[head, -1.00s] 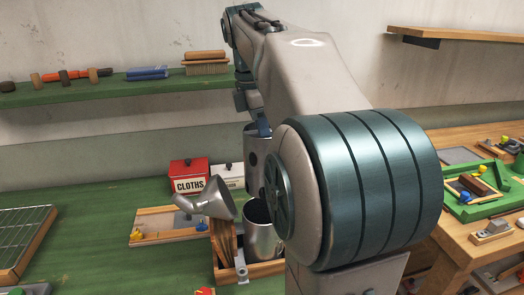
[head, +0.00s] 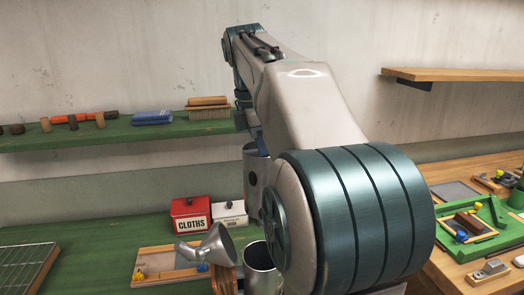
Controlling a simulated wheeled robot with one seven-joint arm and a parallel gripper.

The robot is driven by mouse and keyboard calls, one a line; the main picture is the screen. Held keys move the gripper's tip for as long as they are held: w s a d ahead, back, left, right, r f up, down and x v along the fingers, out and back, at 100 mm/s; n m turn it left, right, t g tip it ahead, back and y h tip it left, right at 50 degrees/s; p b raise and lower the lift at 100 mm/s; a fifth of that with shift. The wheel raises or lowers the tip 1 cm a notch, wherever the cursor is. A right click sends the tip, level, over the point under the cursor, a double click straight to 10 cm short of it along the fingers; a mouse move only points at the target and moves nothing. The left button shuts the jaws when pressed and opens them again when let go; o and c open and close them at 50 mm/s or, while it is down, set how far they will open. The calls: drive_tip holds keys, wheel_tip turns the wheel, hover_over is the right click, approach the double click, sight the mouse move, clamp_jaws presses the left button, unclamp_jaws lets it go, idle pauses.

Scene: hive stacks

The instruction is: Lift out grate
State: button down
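An open metal smoker can (head: 259,262) stands on the green bench at the bottom centre, cut by the frame's lower edge and partly covered by my arm. Its cone-shaped spout lid (head: 215,247) is tilted open to the left. Wooden bellows (head: 224,281) show just below the lid. No grate can be made out inside the can; the interior is dark. A grey cylinder with a dark hole (head: 253,178) shows above the can, and I cannot tell whether it is part of my arm. My gripper is not visible; my arm blocks much of the centre and right.
A red CLOTHS box (head: 190,213) and a white box (head: 231,216) stand behind the can. A wooden board (head: 153,263) lies left of it, and a wire rack (head: 22,262) lies far left. A green shelf (head: 90,137) runs above. A wooden table with a green tray (head: 478,240) is at right.

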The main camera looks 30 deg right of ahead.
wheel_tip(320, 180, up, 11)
drive_tip(key=p, duration=1.1)
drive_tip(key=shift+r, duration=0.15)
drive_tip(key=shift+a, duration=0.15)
